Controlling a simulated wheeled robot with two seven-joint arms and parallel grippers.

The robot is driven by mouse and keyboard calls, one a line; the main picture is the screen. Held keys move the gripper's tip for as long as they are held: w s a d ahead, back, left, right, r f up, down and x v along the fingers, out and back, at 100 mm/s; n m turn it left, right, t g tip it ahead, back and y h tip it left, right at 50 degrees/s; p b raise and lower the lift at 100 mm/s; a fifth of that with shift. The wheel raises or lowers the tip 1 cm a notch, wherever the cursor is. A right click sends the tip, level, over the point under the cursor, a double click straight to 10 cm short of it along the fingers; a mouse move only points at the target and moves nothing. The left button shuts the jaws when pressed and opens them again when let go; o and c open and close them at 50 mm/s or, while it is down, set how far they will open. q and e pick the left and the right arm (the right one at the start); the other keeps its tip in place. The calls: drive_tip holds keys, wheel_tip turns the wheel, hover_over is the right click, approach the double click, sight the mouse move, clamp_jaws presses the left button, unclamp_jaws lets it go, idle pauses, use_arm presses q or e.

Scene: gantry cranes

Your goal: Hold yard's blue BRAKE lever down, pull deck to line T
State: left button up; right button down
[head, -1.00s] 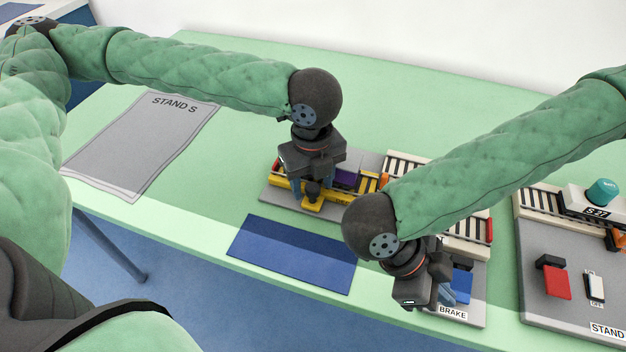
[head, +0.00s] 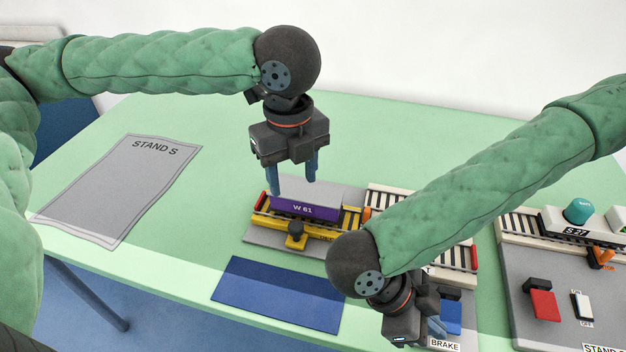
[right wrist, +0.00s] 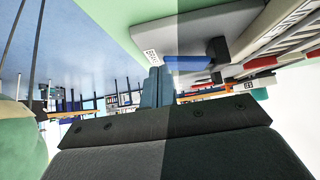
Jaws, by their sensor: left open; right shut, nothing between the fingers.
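The yellow deck (head: 272,222), with a dark knob (head: 296,229) at its front, sits at the left end of the yard. A purple block marked W 61 (head: 305,211) stands behind the knob. My left gripper (head: 293,185) is open and empty, above and behind the knob. The blue BRAKE lever (head: 452,316) is at the yard's front right, and it also shows in the right wrist view (right wrist: 192,62). My right gripper (head: 438,328) is shut and empty, its fingertips close beside the lever; I cannot tell whether they touch or how far down it is.
A dark blue mat (head: 278,295) lies in front of the yard. A grey STAND S sheet (head: 120,190) lies at the left. Another stand (head: 560,335) at the right carries a red lever (head: 544,304), a white switch (head: 582,306) and a teal-topped unit (head: 578,210).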

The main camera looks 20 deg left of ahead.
use_arm(q)
drive_tip(key=shift+w, duration=0.2)
drive_tip(key=c, duration=0.6)
drive_tip(key=shift+w+d+f+n+g, duration=0.15)
drive_tip(key=shift+w+n+g, duration=0.2)
drive_tip(key=shift+w, duration=0.8)
clamp_jaws()
drive_tip(key=w+a+f+n+g+h, duration=0.2)
drive_tip(key=w+f+n, duration=0.1)
drive_tip(key=w, duration=0.7)
drive_tip(key=w+a+f+n+g+h, duration=0.2)
drive_tip(key=w+a+f+n+g, duration=0.1)
drive_tip(key=w, duration=0.6)
drive_tip(key=shift+w+f+n+h, duration=0.3)
drive_tip(key=shift+w+f+n, duration=0.1)
drive_tip(key=shift+f+n, duration=0.15)
